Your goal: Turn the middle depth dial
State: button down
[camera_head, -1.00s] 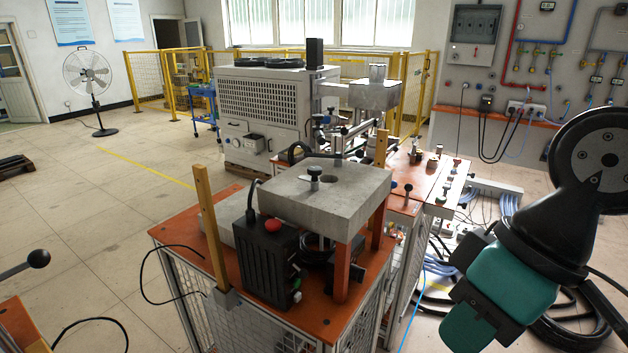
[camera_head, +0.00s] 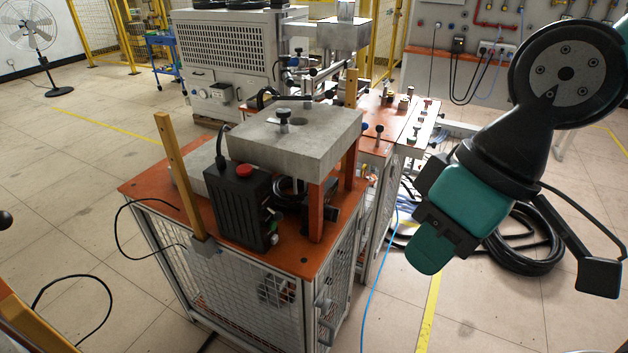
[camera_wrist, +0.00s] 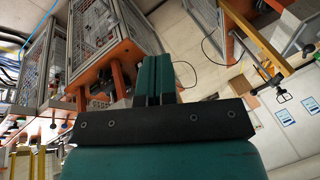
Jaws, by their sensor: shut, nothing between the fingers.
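I cannot tell for certain which part is the middle depth dial. My gripper (camera_head: 424,257) is teal and black, hangs in the air right of the near bench and is well apart from every knob. In the wrist view my gripper's fingers (camera_wrist: 155,80) are together, with nothing between them.
The near orange-topped bench (camera_head: 145,187) has mesh sides and carries a black box (camera_head: 240,205) with a red button (camera_head: 244,170). Black hose (camera_head: 525,250) coils on the floor at right. Open floor lies at left.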

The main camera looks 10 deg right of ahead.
aim_at(331, 213)
jog(key=k, duration=0.5)
jog(key=z, duration=0.95)
jog(key=i, duration=1.15)
jog(key=u, duration=0.55)
